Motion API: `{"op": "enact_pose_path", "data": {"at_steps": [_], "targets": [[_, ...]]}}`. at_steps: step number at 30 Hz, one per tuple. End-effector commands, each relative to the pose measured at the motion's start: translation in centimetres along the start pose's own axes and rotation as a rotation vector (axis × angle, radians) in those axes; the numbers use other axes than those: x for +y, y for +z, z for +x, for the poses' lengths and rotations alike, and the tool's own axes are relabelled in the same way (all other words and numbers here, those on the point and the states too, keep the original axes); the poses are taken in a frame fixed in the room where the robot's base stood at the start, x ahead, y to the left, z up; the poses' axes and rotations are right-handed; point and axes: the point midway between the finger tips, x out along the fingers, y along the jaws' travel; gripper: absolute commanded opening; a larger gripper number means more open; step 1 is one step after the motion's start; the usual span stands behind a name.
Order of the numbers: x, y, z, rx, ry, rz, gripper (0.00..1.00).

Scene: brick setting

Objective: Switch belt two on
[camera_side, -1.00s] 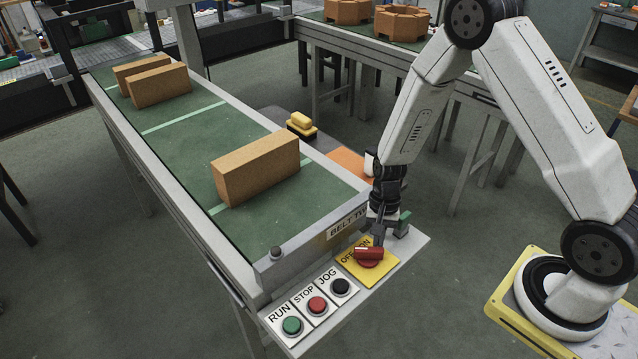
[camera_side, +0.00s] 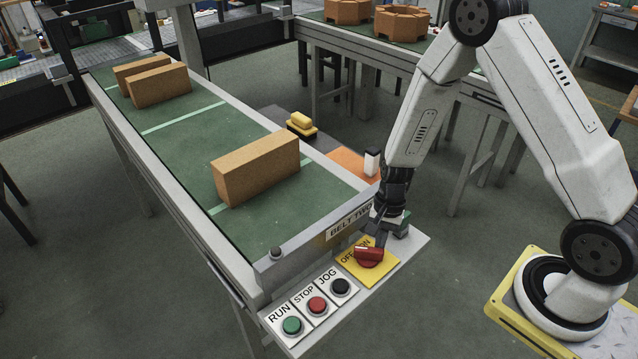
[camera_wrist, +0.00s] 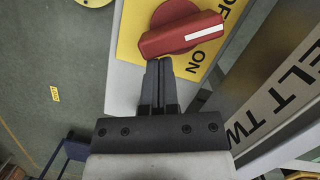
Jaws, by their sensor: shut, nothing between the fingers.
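The red rotary switch (camera_side: 368,256) sits on a yellow plate (camera_side: 383,268) marked OFF and ON, at the end of the belt marked BELT TWO (camera_side: 350,222). In the wrist view the switch handle (camera_wrist: 172,36) has a white stripe that points between the OFF and ON words. My gripper (camera_side: 380,242) is shut and empty, its fingers pointing down at the switch from behind. In the wrist view its closed fingertips (camera_wrist: 159,64) are right beside the handle's edge; I cannot tell whether they touch it.
Left of the plate are a green RUN button (camera_side: 292,325), a red STOP button (camera_side: 317,305) and a black JOG button (camera_side: 340,287). Several brown bricks stand on the green belt (camera_side: 185,140). A yellow-topped button (camera_side: 301,122) is behind the belt.

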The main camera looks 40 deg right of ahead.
Motion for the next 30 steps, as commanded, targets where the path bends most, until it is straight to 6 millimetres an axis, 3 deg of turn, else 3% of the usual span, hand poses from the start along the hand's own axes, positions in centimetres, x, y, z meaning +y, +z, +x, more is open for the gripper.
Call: {"op": "enact_pose_path", "data": {"at_steps": [30], "targets": [[0.36,0.31,0.11,-0.004,-0.018,0.086,0.00]]}}
